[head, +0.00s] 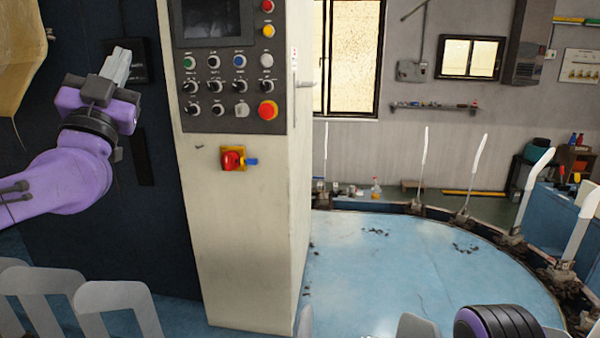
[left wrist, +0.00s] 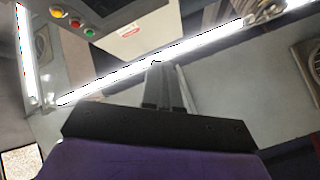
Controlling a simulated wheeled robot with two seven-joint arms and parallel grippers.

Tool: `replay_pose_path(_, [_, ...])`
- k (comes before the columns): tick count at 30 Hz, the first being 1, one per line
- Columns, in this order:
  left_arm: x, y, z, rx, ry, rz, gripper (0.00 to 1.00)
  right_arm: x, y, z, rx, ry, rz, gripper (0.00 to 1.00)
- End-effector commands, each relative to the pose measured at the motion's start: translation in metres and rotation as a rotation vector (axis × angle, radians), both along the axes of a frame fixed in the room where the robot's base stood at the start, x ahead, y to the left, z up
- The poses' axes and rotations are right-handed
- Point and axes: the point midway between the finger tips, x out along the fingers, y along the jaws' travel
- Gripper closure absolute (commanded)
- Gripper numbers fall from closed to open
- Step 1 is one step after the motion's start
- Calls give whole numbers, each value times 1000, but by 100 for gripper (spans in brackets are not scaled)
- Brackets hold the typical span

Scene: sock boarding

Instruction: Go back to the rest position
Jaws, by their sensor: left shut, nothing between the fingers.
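My left gripper (head: 117,64) is at the upper left in the head view, on its purple arm, raised in front of the dark side of the machine cabinet. Its fingers are together, point upward and hold nothing. In the left wrist view the shut fingers (left wrist: 158,85) stick up in the middle, with a ceiling light strip behind them. My right gripper is out of view. A rounded purple and black part at the bottom right of the head view looks like part of my right arm.
A cream control cabinet (head: 240,220) with buttons stands just right of my left gripper. A yellowish bag-like thing (head: 20,50) hangs at the far left. White sock boards (head: 118,300) stand at the lower left. More boards ring the round blue table (head: 400,270) at the right.

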Motion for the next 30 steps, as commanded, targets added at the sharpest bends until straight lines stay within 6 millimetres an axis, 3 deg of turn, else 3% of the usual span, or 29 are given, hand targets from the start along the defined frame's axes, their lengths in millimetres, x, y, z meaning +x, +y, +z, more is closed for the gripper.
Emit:
replay_pose_path(6, [2,-1,-4,-128,17,-111,100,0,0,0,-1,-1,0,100])
replay_pose_path(10, [6,-3,-18,-253,56,-215,100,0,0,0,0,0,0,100])
replay_pose_path(13, [14,-12,-41,-374,115,-318,100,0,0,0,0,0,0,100])
replay_pose_path(17, [30,-27,-90,-522,228,-420,100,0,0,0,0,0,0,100])
replay_pose_path(20, [44,-41,-143,-640,343,-473,100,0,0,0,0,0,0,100])
replay_pose_path(24, [58,-59,-241,-830,536,-502,100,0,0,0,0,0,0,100])
replay_pose_path(30, [46,-70,-388,-1074,795,-427,100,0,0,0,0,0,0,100])
